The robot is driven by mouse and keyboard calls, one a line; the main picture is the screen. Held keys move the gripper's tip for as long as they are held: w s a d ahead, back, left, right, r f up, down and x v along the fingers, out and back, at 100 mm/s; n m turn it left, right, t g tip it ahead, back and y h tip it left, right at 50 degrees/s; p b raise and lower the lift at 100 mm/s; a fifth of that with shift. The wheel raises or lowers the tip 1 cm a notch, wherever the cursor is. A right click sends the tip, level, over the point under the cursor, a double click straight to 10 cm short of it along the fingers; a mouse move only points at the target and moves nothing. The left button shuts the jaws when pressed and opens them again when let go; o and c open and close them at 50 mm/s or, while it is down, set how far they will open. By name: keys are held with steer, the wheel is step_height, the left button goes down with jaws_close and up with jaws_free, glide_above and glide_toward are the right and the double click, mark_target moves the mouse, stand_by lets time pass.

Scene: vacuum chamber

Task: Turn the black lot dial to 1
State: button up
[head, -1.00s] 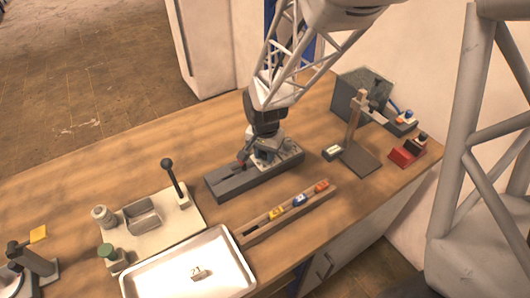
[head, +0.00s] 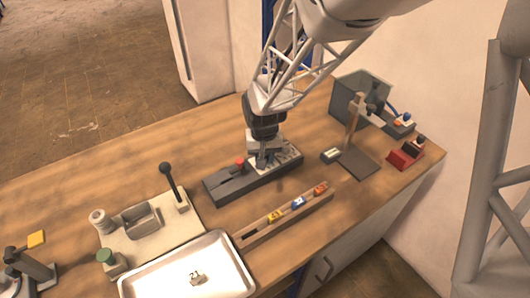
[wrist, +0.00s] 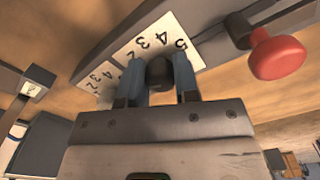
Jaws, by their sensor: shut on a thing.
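The black dial (wrist: 159,72) sits between the two bluish fingers of my gripper (wrist: 160,82) in the wrist view. My gripper is shut on it, one finger on each side. White number plates (wrist: 150,44) lie beside it, with the figures 2, 3, 4 and 5 readable on the nearer one. The dial's pointer is hidden, so I cannot tell its setting. In the head view my gripper (head: 265,158) is down at the right part of the dark grey panel block (head: 228,189) and hides the dial.
A red knob (head: 240,162) stands up on the same block, close left of my gripper. In front lies a wooden rack (head: 250,238) with coloured pieces. A white tray (head: 150,283) and a lever plate (head: 175,222) are to the left; a wooden stand (head: 353,140) is right.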

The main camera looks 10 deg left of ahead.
mark_target(265, 156)
steer(key=shift+n, duration=1.1)
steer(key=o, duration=0.9)
steer(key=shift+r, duration=0.15)
steer(key=shift+r, duration=3.8)
steer(key=shift+d, duration=0.1)
